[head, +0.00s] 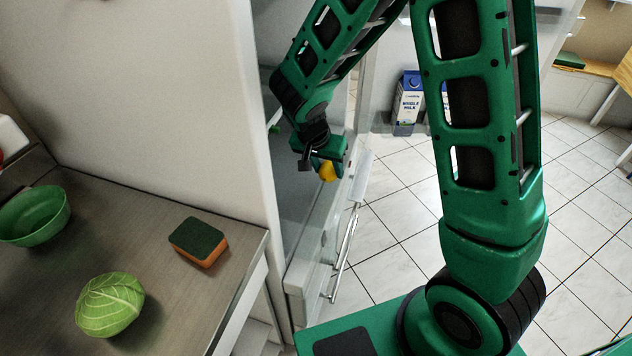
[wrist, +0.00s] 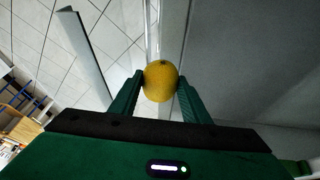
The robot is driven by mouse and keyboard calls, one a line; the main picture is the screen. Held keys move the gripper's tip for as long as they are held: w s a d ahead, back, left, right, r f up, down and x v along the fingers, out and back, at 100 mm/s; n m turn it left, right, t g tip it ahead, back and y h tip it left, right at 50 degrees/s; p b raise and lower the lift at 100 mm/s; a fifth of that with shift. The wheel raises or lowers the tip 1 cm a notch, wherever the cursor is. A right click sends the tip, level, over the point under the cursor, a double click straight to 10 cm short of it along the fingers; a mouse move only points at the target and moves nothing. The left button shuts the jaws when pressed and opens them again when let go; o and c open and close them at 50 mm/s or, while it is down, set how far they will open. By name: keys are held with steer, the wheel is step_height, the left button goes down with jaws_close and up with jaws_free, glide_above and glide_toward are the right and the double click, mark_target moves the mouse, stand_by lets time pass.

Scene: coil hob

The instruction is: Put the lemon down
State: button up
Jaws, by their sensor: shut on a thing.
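The yellow lemon (wrist: 160,82) is pinched between the two fingers of my gripper (wrist: 160,88) in the wrist view. The lemon also shows in the head view (head: 327,171), partly hidden by my gripper (head: 318,158). My gripper is shut on it and holds it at the opening of a pale fridge-like cabinet, close to the cabinet's front edge. In the wrist view a grey surface lies behind and to the right of the lemon. I cannot tell how far the lemon is above any surface.
A milk carton (head: 407,103) stands behind, on the open door's side. On the counter (head: 190,290) at left are a green bowl (head: 35,215), a cabbage (head: 110,304) and a sponge (head: 199,242). The tiled floor at right is clear.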

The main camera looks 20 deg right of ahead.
mark_target(323, 173)
steer(key=shift+f, duration=2.9)
steer(key=shift+f, duration=0.1)
steer(key=o, duration=1.2)
steer(key=shift+v, duration=3.85)
